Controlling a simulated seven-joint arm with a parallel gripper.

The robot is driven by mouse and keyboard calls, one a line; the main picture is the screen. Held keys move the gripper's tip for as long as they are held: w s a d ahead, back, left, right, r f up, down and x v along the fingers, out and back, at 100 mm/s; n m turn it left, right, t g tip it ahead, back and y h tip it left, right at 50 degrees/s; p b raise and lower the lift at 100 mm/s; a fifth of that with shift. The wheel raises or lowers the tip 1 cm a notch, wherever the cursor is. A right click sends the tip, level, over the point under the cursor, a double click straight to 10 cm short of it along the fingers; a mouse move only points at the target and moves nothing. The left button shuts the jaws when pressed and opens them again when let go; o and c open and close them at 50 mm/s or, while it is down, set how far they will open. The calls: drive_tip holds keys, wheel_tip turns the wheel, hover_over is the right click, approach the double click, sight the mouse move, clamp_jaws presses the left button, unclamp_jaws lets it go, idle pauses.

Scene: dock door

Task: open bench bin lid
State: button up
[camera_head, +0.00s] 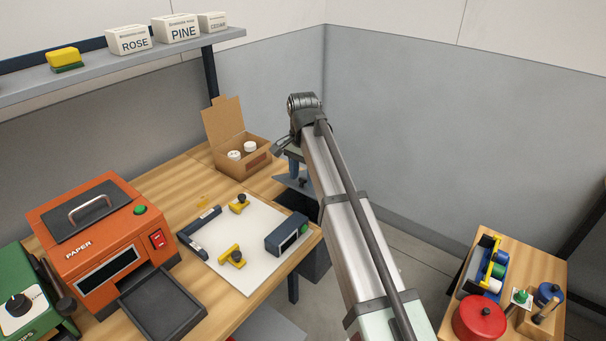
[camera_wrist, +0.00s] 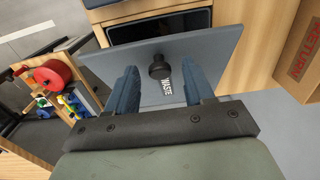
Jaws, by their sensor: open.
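The bin lid (camera_wrist: 110,68) is a flat blue-grey plate marked WASTE, with a dark round knob (camera_wrist: 159,68) on it. In the head view, the lid (camera_head: 286,181) is at the bench's right edge, partly behind my arm. A dark rectangular opening (camera_wrist: 150,27) shows beyond the lid in the wrist view, so the lid does not fully cover it. The lid looks tilted, but I cannot tell its exact angle. My gripper (camera_wrist: 160,70) is open, its blue fingers on either side of the knob; whether they touch it is unclear.
An open cardboard box (camera_head: 262,164) with white-capped items stands just behind the lid. A white board (camera_head: 243,268) with yellow clamps and a dark block (camera_head: 285,236) lie in front. An orange machine (camera_head: 100,240) stands left.

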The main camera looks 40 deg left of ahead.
drive_tip(key=shift+c, duration=0.2)
clamp_jaws()
idle(0.3)
drive_tip(key=shift+w, duration=0.1)
